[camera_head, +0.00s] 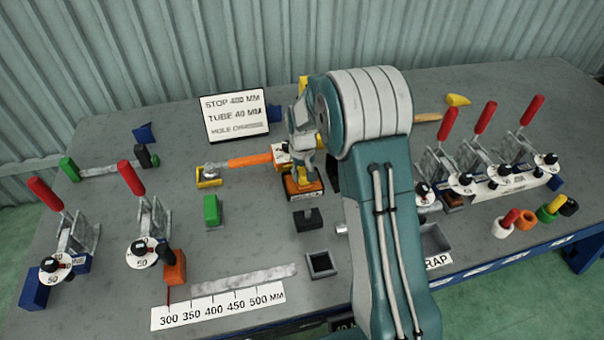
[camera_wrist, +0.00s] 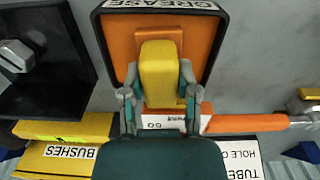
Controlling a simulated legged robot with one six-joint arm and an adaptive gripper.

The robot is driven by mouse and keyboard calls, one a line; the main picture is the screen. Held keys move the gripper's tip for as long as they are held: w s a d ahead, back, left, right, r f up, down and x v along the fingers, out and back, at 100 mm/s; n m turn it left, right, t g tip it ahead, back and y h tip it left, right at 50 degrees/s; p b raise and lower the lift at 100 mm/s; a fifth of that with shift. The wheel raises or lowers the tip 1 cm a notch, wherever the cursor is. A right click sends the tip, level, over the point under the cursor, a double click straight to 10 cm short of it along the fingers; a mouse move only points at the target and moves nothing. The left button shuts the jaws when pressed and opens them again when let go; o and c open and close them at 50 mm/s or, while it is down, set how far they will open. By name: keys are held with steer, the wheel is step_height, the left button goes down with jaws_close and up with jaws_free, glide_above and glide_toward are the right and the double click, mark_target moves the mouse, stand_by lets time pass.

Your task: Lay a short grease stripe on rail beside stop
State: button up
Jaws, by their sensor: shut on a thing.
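My gripper (camera_wrist: 161,88) is shut on a yellow block-shaped applicator (camera_wrist: 160,62). The applicator is over the orange pad of the black-rimmed grease tray (camera_wrist: 222,45); I cannot tell whether it touches the pad. In the head view my gripper (camera_head: 303,170) is above the same tray (camera_head: 308,195), and the applicator is mostly hidden. A pale metal rail (camera_head: 245,279) lies behind the millimetre scale (camera_head: 218,307) at the front. An orange block (camera_head: 175,267) stands at its left end. I cannot tell which piece is the stop. A sign (camera_head: 235,115) reads "STOP 400 MM".
Red-handled clamps (camera_head: 70,235) stand at left, with several more at right (camera_head: 480,150). An orange-handled tool (camera_head: 250,160) lies left of the gripper. My arm hides the table's centre right.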

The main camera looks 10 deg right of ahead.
mark_target(302, 171)
steer(key=shift+r, duration=3.5)
